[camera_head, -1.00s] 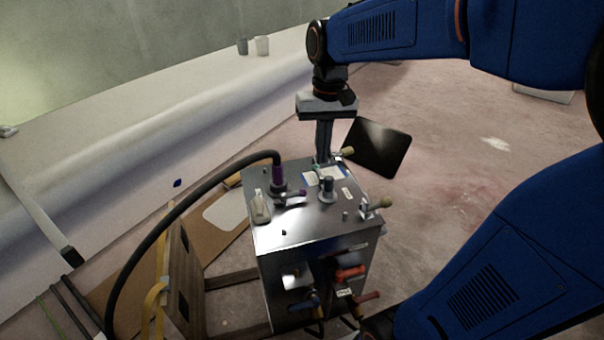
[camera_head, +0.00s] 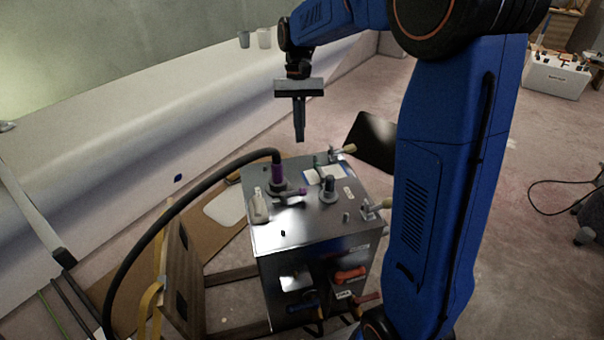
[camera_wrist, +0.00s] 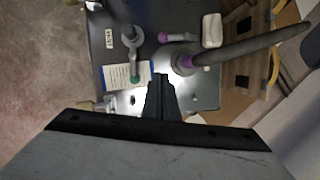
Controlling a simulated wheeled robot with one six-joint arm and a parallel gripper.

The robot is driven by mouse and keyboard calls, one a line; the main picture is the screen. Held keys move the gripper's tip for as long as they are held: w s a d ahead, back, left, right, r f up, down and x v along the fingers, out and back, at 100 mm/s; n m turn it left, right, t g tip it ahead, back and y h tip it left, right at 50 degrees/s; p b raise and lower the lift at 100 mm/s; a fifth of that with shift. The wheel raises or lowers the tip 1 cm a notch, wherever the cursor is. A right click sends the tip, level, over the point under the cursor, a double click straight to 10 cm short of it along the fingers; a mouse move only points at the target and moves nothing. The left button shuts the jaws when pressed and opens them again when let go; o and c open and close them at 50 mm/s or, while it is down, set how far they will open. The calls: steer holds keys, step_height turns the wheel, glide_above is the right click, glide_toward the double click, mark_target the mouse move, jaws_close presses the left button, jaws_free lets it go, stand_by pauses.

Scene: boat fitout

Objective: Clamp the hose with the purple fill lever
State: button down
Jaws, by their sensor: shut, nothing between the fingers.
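The purple fill lever (camera_head: 295,192) sits on top of the metal cabinet (camera_head: 285,236), beside the base of the dark hose (camera_head: 150,236). The hose ends in a purple collar (camera_head: 278,173) at a fitting on the cabinet top. In the wrist view the purple lever (camera_wrist: 178,37) lies just beyond the hose fitting, and the hose (camera_wrist: 245,46) runs off to the upper right. My gripper (camera_head: 300,138) is shut and empty, pointing down above the cabinet's back edge. Its fingers (camera_wrist: 160,82) show in the wrist view, apart from the hose.
A grey fitting (camera_head: 328,190), a small bottle (camera_head: 259,207) and a paper label crowd the cabinet top. Cream-knobbed levers (camera_head: 347,149) stick out at its right side. A dark panel (camera_head: 371,141) stands behind it. Red and blue handles fill the cabinet's front.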

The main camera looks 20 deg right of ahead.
mark_target(289, 196)
stand_by(0.3)
steer(key=x, duration=1)
steer(key=shift+r, duration=0.1)
steer(key=s, duration=0.2)
steer(key=s+a, duration=0.1)
steer(key=shift+f, duration=0.4)
steer(key=shift+s+a+f, duration=0.1)
steer(key=shift+s, duration=0.35)
steer(key=shift+s+m, duration=0.15)
steer(key=shift+m, duration=0.25)
